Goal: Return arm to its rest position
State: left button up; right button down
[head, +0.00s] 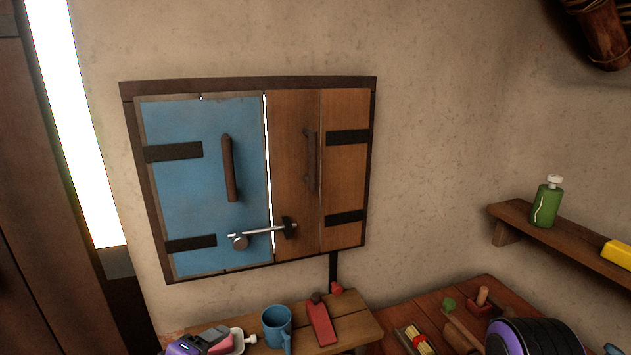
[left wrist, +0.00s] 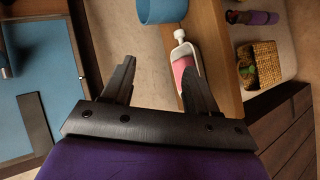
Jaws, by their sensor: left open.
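My left gripper (head: 212,336) shows at the bottom left of the head view, low in front of the wall and left of the blue mug. In the left wrist view its two dark fingers (left wrist: 157,88) are spread apart with nothing held between them. A white and pink bottle (left wrist: 184,60) lies beyond the right finger, which hides part of it. Its white end also shows beside the gripper in the head view (head: 250,339). My right gripper is not in view; a purple and black part of my right arm shows at the lower right.
A blue mug (head: 277,325) and a red object (head: 321,322) stand on the wooden shelf (head: 355,327). Above are a blue shutter (head: 190,190) and a brown shutter (head: 340,170), with a metal latch (head: 262,232) across their seam. A green bottle (head: 546,204) stands on the right shelf.

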pick_arm(q)
jog(key=s+a+f+m+g+y+b, duration=0.1)
jog(key=s+a+f+m+g+y, duration=0.1)
jog(key=s+f, duration=0.7)
jog(key=s+a+f+m+g+y+b, duration=0.2)
jog(key=s+f, duration=0.6)
jog(key=f, duration=0.5)
jog(key=s+a+f+m+g+y+b, duration=0.1)
jog(key=s+a+f+m+g+y, duration=0.1)
jog(key=s+f, duration=0.7)
jog(key=a+f+g+y, duration=0.1)
jog(key=a+f+g, duration=0.1)
jog(key=a, duration=0.1)
jog(key=shift+s+a+g+y+b, duration=0.2)
jog(key=shift+s+g+y+b, duration=0.1)
jog(key=shift+g+b, duration=0.1)
jog(key=shift+r, duration=0.1)
